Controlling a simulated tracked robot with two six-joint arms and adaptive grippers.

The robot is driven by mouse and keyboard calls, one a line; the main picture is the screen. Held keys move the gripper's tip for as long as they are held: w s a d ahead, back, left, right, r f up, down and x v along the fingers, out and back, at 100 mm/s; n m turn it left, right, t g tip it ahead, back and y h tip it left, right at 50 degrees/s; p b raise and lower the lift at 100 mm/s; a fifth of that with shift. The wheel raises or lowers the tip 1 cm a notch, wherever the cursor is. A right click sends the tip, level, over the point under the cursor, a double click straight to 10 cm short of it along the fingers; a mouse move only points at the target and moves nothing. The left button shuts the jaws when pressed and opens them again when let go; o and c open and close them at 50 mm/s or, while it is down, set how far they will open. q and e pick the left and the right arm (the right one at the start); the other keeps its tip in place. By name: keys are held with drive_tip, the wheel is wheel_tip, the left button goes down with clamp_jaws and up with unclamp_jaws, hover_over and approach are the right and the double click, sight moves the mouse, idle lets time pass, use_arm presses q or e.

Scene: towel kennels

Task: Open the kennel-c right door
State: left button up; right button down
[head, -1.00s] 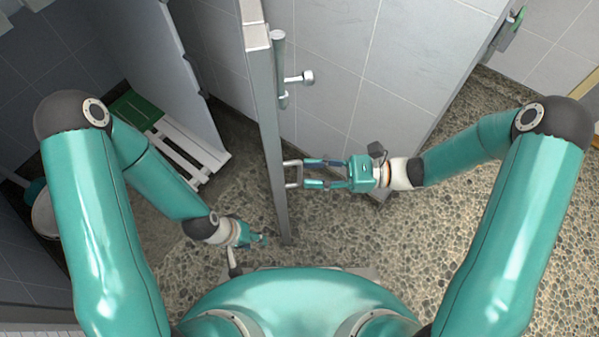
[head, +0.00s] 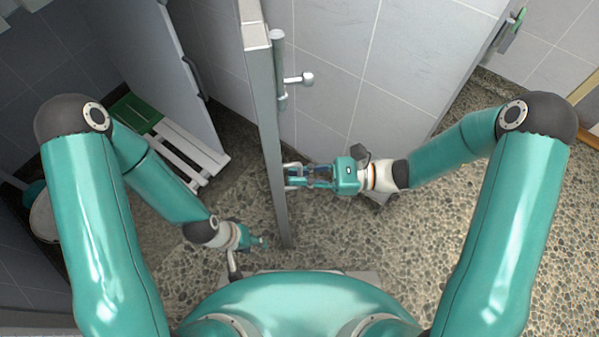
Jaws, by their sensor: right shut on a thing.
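A grey kennel door (head: 263,130) stands nearly edge-on in the middle of the head view. A U-shaped pull handle (head: 290,182) is on its right face, partly hidden by my fingers. My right gripper (head: 298,175) reaches in from the right and is shut on this handle. A bolt with a knob (head: 280,72) is fixed higher up on the same face. My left gripper (head: 262,240) is low, just left of the door's bottom end, and seems to touch nothing. Its fingers are too small to tell open from shut.
Another grey door panel (head: 170,65) with a dark handle stands at the upper left. A slatted white bench (head: 185,150) with a green part is behind my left arm. A tiled wall (head: 410,75) is at the back right. Pebbled floor (head: 400,250) is clear at the right.

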drive_tip(key=shift+w+d, duration=0.1)
drive_tip(key=w+d+n+g, duration=0.1)
drive_tip(key=w+d, duration=0.3)
drive_tip(key=d, duration=0.6)
drive_tip(key=shift+w+g+p, duration=0.15)
drive_tip(key=shift+g+p, duration=0.25)
drive_tip(key=shift+g, duration=0.2)
drive_tip(key=shift+r, duration=0.1)
drive_tip(key=c, duration=1.2)
unclamp_jaws()
drive_tip(key=shift+n, duration=0.3)
drive_tip(key=shift+d, duration=0.1)
drive_tip(key=d, duration=0.4)
drive_tip(key=w+d, duration=0.1)
drive_tip(key=d, duration=0.6)
drive_tip(key=shift+w+d, duration=0.2)
drive_tip(key=shift+d, duration=0.2)
